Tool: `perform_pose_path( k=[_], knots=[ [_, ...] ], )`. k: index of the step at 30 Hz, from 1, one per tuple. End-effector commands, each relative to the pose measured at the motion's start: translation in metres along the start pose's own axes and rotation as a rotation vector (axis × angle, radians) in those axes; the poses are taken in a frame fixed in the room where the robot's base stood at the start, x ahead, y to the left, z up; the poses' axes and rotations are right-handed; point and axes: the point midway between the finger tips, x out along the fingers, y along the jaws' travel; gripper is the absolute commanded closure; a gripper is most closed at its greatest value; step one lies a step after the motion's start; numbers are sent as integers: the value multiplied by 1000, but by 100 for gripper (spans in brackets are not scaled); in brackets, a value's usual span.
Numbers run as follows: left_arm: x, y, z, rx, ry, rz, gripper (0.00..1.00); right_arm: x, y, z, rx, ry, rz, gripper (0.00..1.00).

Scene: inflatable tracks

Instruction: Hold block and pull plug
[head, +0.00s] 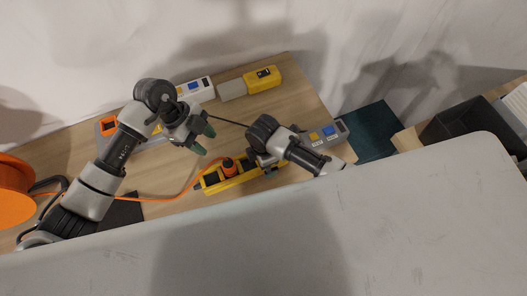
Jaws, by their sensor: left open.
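A yellow socket block (211,186) with dark sockets lies on the wooden table, centre of the head view. An orange plug (228,168) stands in it, and an orange cord (165,198) runs from there to the left. My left gripper (204,141) is open, with green fingertips, above and left of the plug and apart from it. My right gripper (270,168) is at the block's right end, which the arm partly covers. Its fingers are mostly hidden, so I cannot tell whether they grip the block.
An orange reel (12,190) stands at the far left. A yellow device (262,79) and a white device with coloured buttons (195,88) lie at the back. A grey button box (326,133) is right of my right arm. A dark bin (462,125) stands far right.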

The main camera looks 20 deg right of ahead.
Motion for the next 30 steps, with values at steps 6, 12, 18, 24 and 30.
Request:
perform_pose_path(
  k=[6,12,18,24,30],
  knots=[
    [0,0,0,0,0,0,57,5,0,0,-1,0,1,0],
    [0,0,0,0,0,0,57,5,0,0,-1,0,0,9],
    [0,0,0,0,0,0,57,5,0,0,-1,1,0,40],
    [0,0,0,0,0,0,57,4,0,0,-1,1,1,67],
    [0,0,0,0,0,0,57,4,0,0,0,1,1,67]
  ],
)
